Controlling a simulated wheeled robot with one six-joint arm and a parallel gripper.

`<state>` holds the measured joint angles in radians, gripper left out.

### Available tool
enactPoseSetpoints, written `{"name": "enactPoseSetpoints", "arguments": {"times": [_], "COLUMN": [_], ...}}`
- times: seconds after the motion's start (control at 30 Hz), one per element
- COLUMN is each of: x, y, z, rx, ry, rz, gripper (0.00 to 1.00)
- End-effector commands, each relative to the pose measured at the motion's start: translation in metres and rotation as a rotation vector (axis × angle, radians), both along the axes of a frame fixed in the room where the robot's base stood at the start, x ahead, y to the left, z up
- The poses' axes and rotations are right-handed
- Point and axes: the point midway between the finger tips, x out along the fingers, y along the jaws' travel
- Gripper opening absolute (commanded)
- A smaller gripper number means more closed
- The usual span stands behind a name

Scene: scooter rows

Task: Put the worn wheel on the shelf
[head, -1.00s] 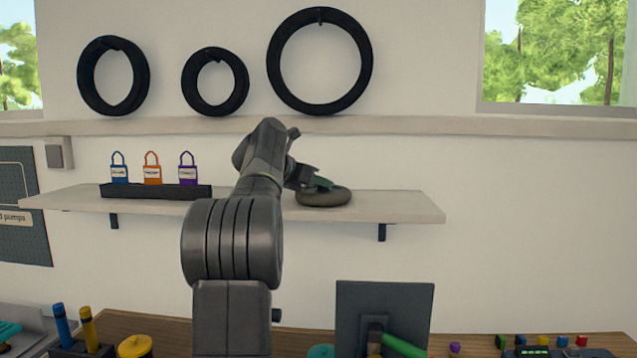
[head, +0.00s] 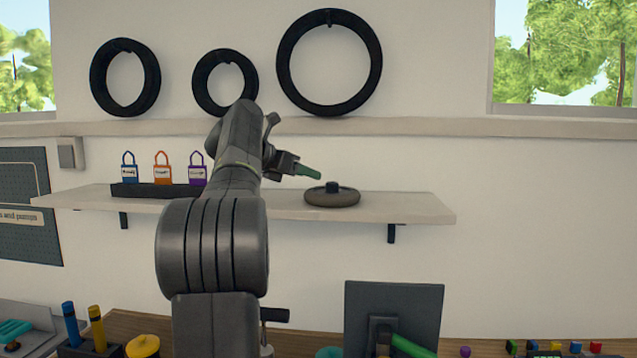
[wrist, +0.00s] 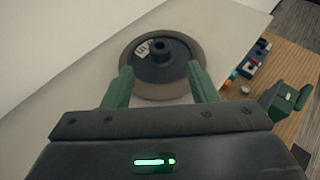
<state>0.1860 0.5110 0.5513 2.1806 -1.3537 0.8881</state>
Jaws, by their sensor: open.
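The worn wheel (head: 332,197) lies flat on the wall shelf (head: 415,207), right of the middle, with its dark hub facing up. In the wrist view the wheel (wrist: 140,83) shows a grey-brown tyre, a dark hub and a small white label. My gripper (head: 312,172) is up and to the left of the wheel, apart from it in the head view. In the wrist view its two green fingers (wrist: 159,80) are spread wide with nothing held between them. The shelf (wrist: 85,107) shows under the wheel there too.
A black holder (head: 150,190) with blue, orange and purple padlock-shaped tags stands on the shelf's left part. Tyres (head: 330,62) hang on the wall above a ledge. Below is a wooden bench (head: 125,322) with a dark monitor-like panel (head: 400,305). The shelf's right end is clear.

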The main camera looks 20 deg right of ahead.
Motion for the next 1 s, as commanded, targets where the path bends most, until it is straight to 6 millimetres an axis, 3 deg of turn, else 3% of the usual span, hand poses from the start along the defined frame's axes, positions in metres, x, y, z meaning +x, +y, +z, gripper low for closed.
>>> {"name": "enactPoseSetpoints", "arguments": {"times": [0.1, 0.27, 1.0], "x": [-0.005, -0.01, -0.01], "y": [0.017, 0.028, 0.029], "z": [0.007, 0.012, 0.013], "rx": [-0.001, -0.001, 0.0], "ry": [-0.001, 0.0, 0.001], "rz": [0.001, 0.0, -0.001], "gripper": [0.53, 0.53, 0.53]}}
